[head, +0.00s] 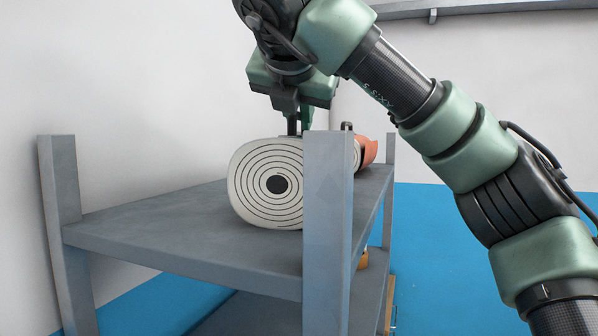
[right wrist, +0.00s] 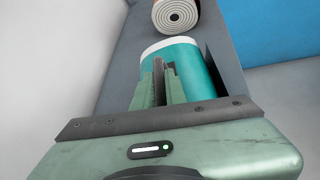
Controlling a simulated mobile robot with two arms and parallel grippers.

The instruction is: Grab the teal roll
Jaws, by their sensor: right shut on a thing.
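The teal roll (right wrist: 196,62) lies on its side on the grey shelf, with a white band at its far edge in the right wrist view. In the head view the roll (head: 248,180) shows mainly its pale end with dark spiral lines, partly behind a shelf post. My right gripper (head: 293,125) reaches down onto the roll from above. In the right wrist view the gripper's fingers (right wrist: 160,82) are shut on it; the exact contact is partly hidden. The roll appears to rest on the shelf still. My left gripper is not in view.
The grey shelf (head: 170,232) has upright posts; the front post (head: 328,225) stands close beside the roll. A second roll with an orange outside (head: 369,151) lies behind; its spiral end shows in the wrist view (right wrist: 170,20). A white wall is at left, blue floor (head: 450,270) at right.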

